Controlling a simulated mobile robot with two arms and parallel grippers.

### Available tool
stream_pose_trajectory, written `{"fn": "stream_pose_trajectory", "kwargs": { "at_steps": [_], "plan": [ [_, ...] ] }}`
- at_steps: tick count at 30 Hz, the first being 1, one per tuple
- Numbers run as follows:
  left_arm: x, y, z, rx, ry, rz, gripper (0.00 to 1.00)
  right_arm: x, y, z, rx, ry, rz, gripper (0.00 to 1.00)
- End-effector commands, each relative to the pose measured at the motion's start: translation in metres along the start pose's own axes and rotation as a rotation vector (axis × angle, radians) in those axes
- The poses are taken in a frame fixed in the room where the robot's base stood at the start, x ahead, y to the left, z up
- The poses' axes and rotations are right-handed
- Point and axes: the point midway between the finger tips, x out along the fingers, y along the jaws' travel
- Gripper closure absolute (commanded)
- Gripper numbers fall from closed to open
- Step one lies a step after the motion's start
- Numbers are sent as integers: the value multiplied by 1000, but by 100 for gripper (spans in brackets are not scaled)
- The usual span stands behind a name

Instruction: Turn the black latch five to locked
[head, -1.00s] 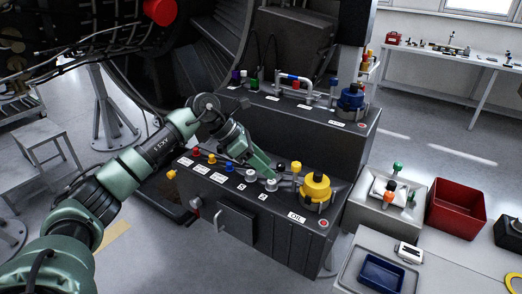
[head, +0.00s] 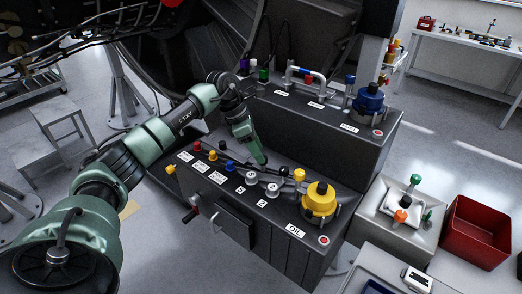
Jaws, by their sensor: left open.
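My left gripper (head: 263,161) reaches down over the lower black console (head: 290,243). Its fingers are open, and I see nothing between them. The row on the console top has yellow, red and blue knobs, then two silver round pivots (head: 262,183) with small white labels in front. A small dark knob or lever end (head: 284,171), likely the black latch, shows just right of the fingertips, beside a yellow knob (head: 299,174). The fingertips look close to it but apart. The latch's exact angle is too small to tell. My right gripper is out of view.
A large yellow cap (head: 319,200) stands right of the row, by the OIL label. Behind are the upper console's pipe handle (head: 304,76) and blue cap (head: 369,99). A red bin (head: 477,231) stands at right.

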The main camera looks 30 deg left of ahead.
Motion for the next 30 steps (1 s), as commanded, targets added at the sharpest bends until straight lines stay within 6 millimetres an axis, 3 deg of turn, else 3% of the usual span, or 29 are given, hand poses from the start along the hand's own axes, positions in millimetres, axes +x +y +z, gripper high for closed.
{"fn": "stream_pose_trajectory", "kwargs": {
  "at_steps": [6, 10, 14, 15, 20, 30],
  "plan": [
    [20, 0, 0, -2, 0, 0, 53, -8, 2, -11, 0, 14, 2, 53],
    [23, 0, 0, -1, 0, 0, 53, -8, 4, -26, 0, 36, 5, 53],
    [23, 0, 0, -1, -1, 0, 53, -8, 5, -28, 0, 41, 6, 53],
    [23, 0, 0, -1, -1, 0, 55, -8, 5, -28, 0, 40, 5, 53],
    [23, 0, 0, -1, -1, 1, 100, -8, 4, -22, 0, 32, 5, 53],
    [23, 0, 0, -26, -2, 13, 100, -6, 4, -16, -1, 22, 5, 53]
  ]
}}
